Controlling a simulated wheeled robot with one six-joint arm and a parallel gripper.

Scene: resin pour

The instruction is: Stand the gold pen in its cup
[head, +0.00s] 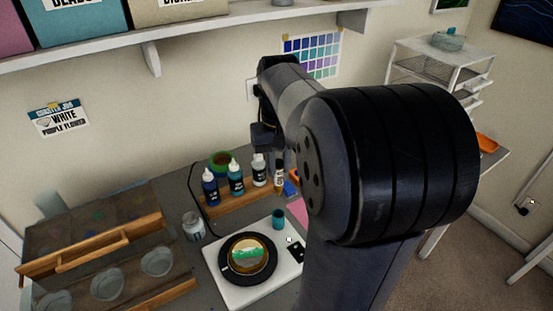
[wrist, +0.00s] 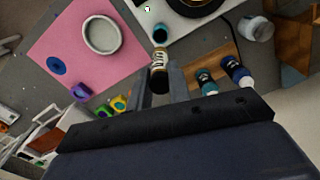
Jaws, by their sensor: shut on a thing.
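My gripper (wrist: 160,70) is shut on the gold pen (wrist: 158,57), which shows between the two fingers in the wrist view with a black and white label band. In the head view the pen (head: 279,176) hangs below my gripper, at the right end of the bottle row. A small teal cup (head: 278,219) stands on the white board, nearer the camera than the pen. The cup also shows in the wrist view (wrist: 160,33), just beyond the pen and apart from it in the picture. I cannot tell how far the pen's lower end is above the table.
Several dropper bottles (head: 236,178) stand in a wooden rack (head: 220,201) beside the pen. The white board (head: 225,283) holds a black round turntable (head: 234,278). A pink mat (wrist: 75,45) carries a white ring-shaped dish (wrist: 103,50). A glass jar (head: 193,226) stands left.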

